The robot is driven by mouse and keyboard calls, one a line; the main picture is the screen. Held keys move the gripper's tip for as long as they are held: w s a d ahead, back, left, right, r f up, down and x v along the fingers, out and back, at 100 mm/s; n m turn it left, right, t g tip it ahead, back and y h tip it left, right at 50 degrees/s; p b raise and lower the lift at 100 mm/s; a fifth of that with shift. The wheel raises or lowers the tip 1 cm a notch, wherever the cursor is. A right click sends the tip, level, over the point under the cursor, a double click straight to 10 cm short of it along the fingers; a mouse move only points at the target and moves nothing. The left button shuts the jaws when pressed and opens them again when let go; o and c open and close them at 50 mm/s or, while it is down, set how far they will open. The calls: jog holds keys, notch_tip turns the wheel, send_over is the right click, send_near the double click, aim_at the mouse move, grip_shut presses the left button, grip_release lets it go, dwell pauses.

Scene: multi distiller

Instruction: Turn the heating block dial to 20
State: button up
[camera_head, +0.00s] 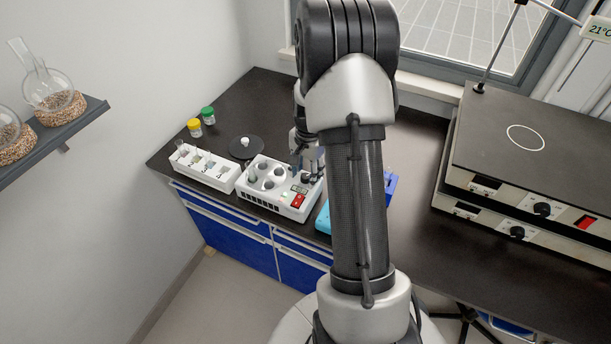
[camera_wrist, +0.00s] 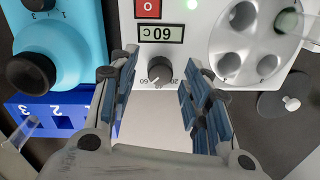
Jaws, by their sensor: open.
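The white heating block (camera_head: 277,190) stands on the dark bench and also shows upside down in the wrist view. Its black dial (camera_wrist: 160,71) sits below the small display (camera_wrist: 160,33), which appears to read 60 °C. A light mark on the dial points to the lower left, near a small number that looks like 60. My gripper (camera_wrist: 160,92) is open, with one blue-padded finger on each side of the dial and a gap to both. In the head view my gripper (camera_head: 307,163) is above the block's right end, partly behind my arm.
A light blue device (camera_wrist: 55,30) with a black knob and a dark blue rack (camera_wrist: 60,112) are beside the block. A white rack (camera_head: 204,168), a dark disc (camera_head: 246,150) and two capped jars (camera_head: 201,121) stand to the left. Hotplates (camera_head: 530,150) stand at the right.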

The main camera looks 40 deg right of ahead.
jog(key=shift+f, duration=0.3)
jog(key=shift+c, duration=0.4)
grip_shut()
